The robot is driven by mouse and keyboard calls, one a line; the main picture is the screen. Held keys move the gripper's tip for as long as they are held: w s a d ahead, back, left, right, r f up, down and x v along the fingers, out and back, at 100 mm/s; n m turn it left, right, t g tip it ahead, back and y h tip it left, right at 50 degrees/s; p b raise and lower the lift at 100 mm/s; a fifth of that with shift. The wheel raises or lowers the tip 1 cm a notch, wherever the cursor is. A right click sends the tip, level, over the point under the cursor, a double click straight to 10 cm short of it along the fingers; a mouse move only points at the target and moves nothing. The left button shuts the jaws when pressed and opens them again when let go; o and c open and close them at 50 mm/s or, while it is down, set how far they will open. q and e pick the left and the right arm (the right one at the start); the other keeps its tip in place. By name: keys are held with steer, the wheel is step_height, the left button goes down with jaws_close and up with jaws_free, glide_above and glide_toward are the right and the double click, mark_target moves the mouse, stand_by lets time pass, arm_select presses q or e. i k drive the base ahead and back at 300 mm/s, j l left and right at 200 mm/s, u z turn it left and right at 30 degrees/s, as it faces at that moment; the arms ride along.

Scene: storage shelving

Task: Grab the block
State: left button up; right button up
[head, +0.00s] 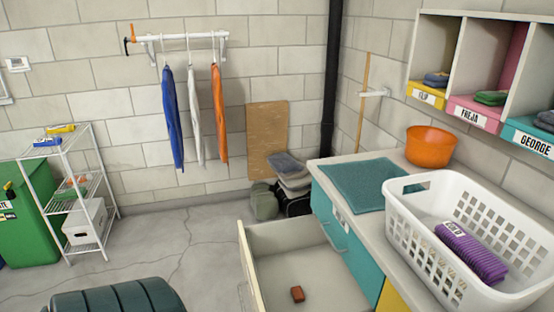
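A small reddish-brown block (297,293) lies on the floor of an open drawer (290,236). It is near the bottom edge of the head view, with bare drawer floor around it. The drawer has a pale front panel on its left side and is pulled out from the counter. Neither of my grippers is in view.
The counter (340,162) on the right holds a teal mat, an orange bowl (431,146) and a white basket (470,225) with a purple cloth. Labelled cubbies hang above. A dark ribbed object (115,299) is at bottom left.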

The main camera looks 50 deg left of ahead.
mark_target(297, 293)
steer(key=k+u, duration=0.2)
steer(key=u, duration=1.55)
